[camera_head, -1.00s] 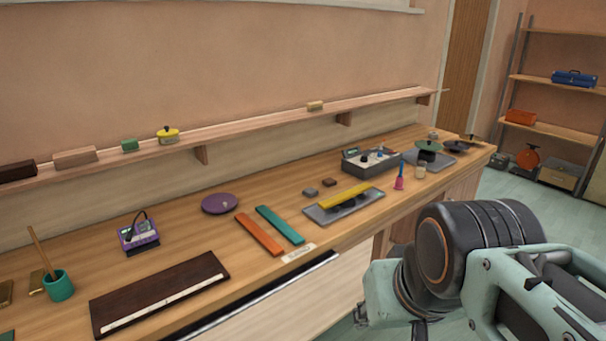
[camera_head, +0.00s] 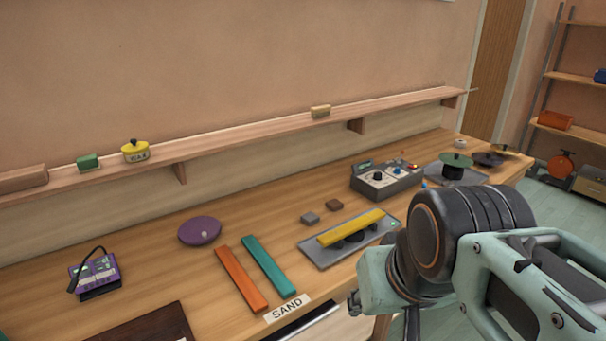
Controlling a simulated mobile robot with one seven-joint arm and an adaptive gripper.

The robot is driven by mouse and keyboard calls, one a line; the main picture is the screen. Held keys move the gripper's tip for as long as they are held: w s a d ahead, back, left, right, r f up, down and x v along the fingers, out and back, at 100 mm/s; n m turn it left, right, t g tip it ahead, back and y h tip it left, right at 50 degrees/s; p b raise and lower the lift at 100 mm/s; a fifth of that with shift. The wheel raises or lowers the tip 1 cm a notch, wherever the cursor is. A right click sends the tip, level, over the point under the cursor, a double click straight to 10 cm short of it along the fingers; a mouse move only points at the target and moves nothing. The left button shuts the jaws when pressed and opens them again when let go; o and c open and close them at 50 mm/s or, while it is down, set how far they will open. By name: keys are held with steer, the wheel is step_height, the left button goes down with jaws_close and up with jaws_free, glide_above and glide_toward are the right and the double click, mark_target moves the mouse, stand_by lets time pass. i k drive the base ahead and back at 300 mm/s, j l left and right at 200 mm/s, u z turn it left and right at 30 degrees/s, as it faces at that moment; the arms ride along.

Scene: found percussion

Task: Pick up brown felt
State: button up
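A small brown block (camera_head: 334,205), which looks like the brown felt, lies flat on the wooden workbench. It is just right of a similar small grey block (camera_head: 310,218) and behind the grey tray with the yellow bar. Nothing touches it from above. My arm fills the lower right of the head view, in front of the bench and well to the right of the brown block. I cannot make out my gripper's fingers; they are hidden behind the arm or out of frame.
The grey tray (camera_head: 319,256) holds a yellow bar (camera_head: 350,228). Orange (camera_head: 240,278) and teal (camera_head: 268,265) strips lie left of it. A grey control box (camera_head: 387,182) stands behind right. A shelf (camera_head: 240,144) runs along the wall. Bare bench surrounds the two blocks.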

mark_target(335, 205)
steer(key=i+l, duration=0.3)
steer(key=i, duration=0.2)
steer(key=i+l+u, duration=0.15)
steer(key=i+l, duration=0.15)
steer(key=i, duration=0.2)
steer(key=i+l, duration=0.35)
steer(key=i+u, duration=0.05)
steer(key=i, duration=0.05)
